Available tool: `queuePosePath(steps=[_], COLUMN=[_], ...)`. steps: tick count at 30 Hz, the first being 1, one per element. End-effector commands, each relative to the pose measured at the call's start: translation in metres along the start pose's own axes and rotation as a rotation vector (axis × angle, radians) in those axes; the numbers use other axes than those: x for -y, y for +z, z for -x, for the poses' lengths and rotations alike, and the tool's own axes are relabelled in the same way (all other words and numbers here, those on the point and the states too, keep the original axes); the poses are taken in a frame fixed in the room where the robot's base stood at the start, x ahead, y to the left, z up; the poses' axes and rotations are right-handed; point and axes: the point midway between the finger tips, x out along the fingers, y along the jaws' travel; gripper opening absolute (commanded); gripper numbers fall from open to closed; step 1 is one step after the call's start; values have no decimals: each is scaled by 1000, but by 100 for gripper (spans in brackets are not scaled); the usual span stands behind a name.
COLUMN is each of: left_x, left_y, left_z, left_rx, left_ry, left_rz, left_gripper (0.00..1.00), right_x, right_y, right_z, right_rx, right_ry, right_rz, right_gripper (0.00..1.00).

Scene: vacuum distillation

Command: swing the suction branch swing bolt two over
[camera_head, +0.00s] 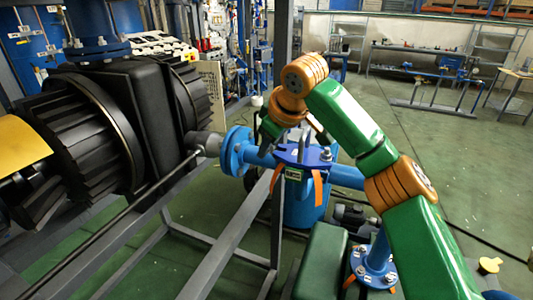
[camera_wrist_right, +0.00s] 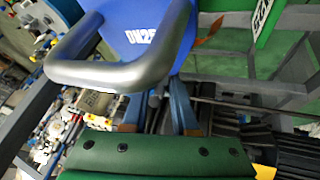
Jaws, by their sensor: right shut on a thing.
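The blue suction branch (camera_head: 236,151) runs across the middle of the head view, with a round flange at its left end. A dark blue cover plate (camera_head: 312,160) with grey metal fittings sits on it. My right gripper (camera_head: 266,146) reaches down at the plate's left edge and is shut on a swing bolt, mostly hidden by the fingers. I cannot read the bolt's number. A second grey bolt head (camera_head: 326,154) shows at the plate's right. In the right wrist view, a bent grey bar (camera_wrist_right: 115,75) crosses before a blue plate marked DN25 (camera_wrist_right: 150,28). My left gripper is not in view.
Large black ribbed machinery (camera_head: 88,135) stands close on the left. A grey frame (camera_head: 215,255) runs below the branch. Another blue flanged pipe (camera_head: 376,264) stands below my right arm. Open green floor (camera_head: 460,160) lies to the right.

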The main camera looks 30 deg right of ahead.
Motion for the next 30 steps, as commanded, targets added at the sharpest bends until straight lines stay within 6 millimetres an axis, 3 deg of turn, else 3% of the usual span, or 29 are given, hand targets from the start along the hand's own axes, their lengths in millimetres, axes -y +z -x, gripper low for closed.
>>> queuePosePath(steps=[5,6,7,8,17,25,30], left_x=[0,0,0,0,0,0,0], left_y=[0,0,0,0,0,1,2], left_z=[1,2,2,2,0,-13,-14], left_rx=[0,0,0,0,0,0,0], left_ry=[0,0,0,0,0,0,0], left_rz=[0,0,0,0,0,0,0], left_gripper=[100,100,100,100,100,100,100], right_x=[0,0,0,0,0,1,0], right_y=[0,0,0,0,0,-1,0], right_z=[0,0,0,0,3,56,71], right_rx=[4,4,4,4,3,1,4], right_ry=[-2,-2,-1,-1,-1,0,-2], right_rz=[1,1,1,1,1,1,1], right_gripper=[0,32,40,42,42,42,42])
